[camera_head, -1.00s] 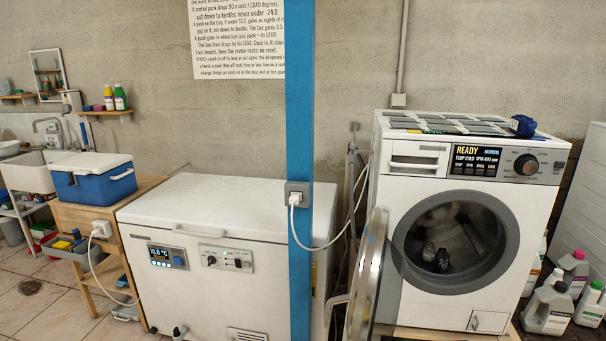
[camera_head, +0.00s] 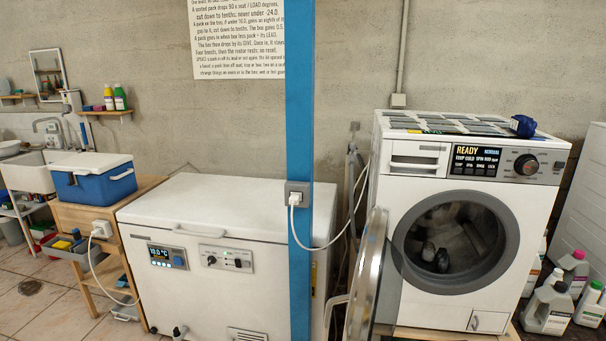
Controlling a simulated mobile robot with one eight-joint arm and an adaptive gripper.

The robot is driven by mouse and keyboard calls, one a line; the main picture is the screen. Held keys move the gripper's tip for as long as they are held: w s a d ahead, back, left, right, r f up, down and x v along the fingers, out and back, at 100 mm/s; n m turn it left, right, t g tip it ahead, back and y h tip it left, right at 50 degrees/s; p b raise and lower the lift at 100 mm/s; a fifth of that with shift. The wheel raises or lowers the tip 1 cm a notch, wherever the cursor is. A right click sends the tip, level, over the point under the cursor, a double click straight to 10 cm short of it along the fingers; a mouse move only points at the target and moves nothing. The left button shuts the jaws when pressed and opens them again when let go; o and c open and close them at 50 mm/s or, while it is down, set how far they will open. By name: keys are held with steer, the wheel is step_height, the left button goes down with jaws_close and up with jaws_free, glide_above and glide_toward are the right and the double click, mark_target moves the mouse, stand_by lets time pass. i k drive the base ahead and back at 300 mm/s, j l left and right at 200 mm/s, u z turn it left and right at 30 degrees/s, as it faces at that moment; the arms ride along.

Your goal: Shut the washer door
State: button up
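The white front-loading washer (camera_head: 419,298) stands at the right on a low wooden base. Its round door (camera_head: 369,278) is wide open, swung out to the left and seen nearly edge-on. The display (camera_head: 476,160) reads READY. My gripper is not in view.
A blue post (camera_head: 299,150) stands left of the door, with an outlet and a white cable running toward the washer. A white chest freezer (camera_head: 220,215) fills the middle. Several bottles (camera_head: 548,308) stand right of the washer. A blue-and-white cooler (camera_head: 93,180) sits at left.

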mark_target(362, 300)
steer(key=i+j+z, duration=0.15)
steer(key=j+z, duration=0.15)
steer(key=j, duration=0.2)
steer(key=i+j+z, duration=0.1)
steer(key=j+z, duration=0.15)
steer(key=j, duration=0.3)
steer(key=j+z, duration=0.3)
steer(key=j, duration=0.25)
steer(key=j+z, duration=0.15)
steer(key=j, duration=0.7)
